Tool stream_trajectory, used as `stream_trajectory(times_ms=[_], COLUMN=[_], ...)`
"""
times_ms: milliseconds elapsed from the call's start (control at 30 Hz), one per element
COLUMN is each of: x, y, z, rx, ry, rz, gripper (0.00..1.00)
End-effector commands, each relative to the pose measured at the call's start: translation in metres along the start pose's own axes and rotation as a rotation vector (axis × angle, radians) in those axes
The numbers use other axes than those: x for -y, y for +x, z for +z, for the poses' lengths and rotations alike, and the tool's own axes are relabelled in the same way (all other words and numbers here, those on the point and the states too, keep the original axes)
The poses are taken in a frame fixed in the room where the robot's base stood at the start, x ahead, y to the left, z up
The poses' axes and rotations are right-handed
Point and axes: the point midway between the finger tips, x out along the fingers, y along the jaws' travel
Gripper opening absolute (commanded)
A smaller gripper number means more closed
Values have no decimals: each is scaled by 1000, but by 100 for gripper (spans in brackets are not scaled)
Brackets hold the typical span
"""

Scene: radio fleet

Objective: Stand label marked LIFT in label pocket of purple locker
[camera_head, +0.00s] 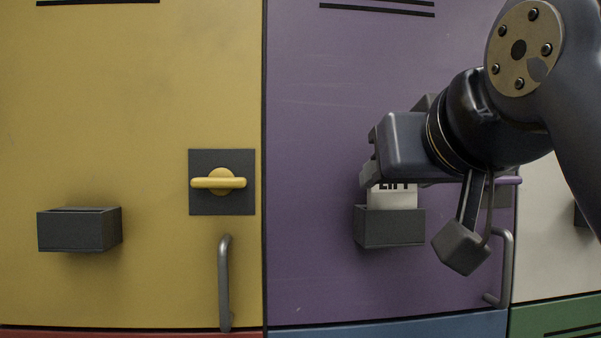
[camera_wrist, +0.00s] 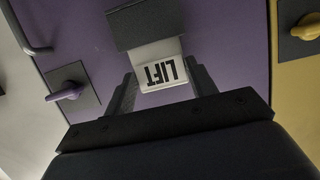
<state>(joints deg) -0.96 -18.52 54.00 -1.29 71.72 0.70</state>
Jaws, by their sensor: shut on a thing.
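The white label marked LIFT (camera_head: 391,197) stands upright with its lower part inside the dark label pocket (camera_head: 389,228) on the purple locker (camera_head: 318,160). My gripper (camera_head: 372,183) is shut on the upper part of the label, just above the pocket. In the wrist view the label (camera_wrist: 160,72) sits between my two fingers (camera_wrist: 160,92), its lettering upside down. The pocket (camera_wrist: 146,24) covers the label's far end there. How deep the label sits in the pocket is hidden.
The purple locker has a purple latch (camera_wrist: 68,93) and a grey bar handle (camera_head: 506,262) close to my wrist. The yellow locker (camera_head: 140,130) on the left has an empty-looking dark pocket (camera_head: 75,232), a yellow latch (camera_head: 219,183) and a bar handle (camera_head: 224,285). A pale locker (camera_head: 550,245) is at the right.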

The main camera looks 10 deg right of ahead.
Motion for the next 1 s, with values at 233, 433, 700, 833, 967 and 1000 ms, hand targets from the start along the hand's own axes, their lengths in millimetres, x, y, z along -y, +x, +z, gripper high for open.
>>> stream_trajectory(times_ms=[233, 433, 700, 833, 967, 1000], x=[0, 0, 0, 0, 0, 0], y=[2, 2, 2, 2, 2, 2], z=[5, 5, 5, 4, 1, 0], rx=[0, 0, 1, 1, 1, 1], ry=[0, 0, 0, 0, 0, 0], rz=[0, 0, 0, 0, 0, 0], gripper=[55, 72, 79, 79, 79, 79])
